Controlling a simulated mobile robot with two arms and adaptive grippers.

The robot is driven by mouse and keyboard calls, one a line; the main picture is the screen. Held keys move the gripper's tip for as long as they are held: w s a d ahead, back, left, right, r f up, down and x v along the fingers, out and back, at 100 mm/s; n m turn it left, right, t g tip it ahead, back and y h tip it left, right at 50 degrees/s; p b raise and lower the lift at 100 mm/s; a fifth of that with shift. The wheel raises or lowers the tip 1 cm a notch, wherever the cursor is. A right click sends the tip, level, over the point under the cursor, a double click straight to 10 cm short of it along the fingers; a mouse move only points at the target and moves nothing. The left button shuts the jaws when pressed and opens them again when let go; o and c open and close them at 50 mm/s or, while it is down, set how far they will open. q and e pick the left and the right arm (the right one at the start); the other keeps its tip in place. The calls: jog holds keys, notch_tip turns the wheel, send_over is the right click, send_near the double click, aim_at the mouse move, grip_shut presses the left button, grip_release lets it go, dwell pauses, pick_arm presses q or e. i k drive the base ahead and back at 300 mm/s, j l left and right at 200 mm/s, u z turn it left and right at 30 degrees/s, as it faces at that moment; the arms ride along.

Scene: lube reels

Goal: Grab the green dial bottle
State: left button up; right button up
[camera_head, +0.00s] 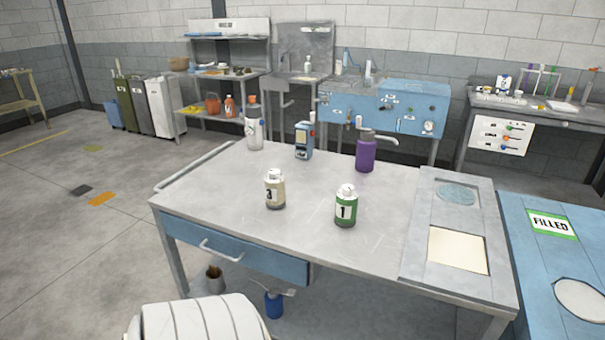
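A green bottle (346,208) with a white cap and a white label marked 1 stands upright on the grey workbench top (310,245), near its front edge and right of the middle. A similar cream bottle (274,190) marked 3 stands upright to its left, a clear gap away. No gripper shows in the head view, so neither gripper's place nor opening can be seen.
A panel (408,252) with two recesses lies at the bench's right. A blue table (520,262) with a FILLED label stands beyond.

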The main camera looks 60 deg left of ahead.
aim_at(346, 208)
jog(key=u, duration=1.75)
jog(key=i+j+z, duration=0.1)
jog(key=j, duration=0.15)
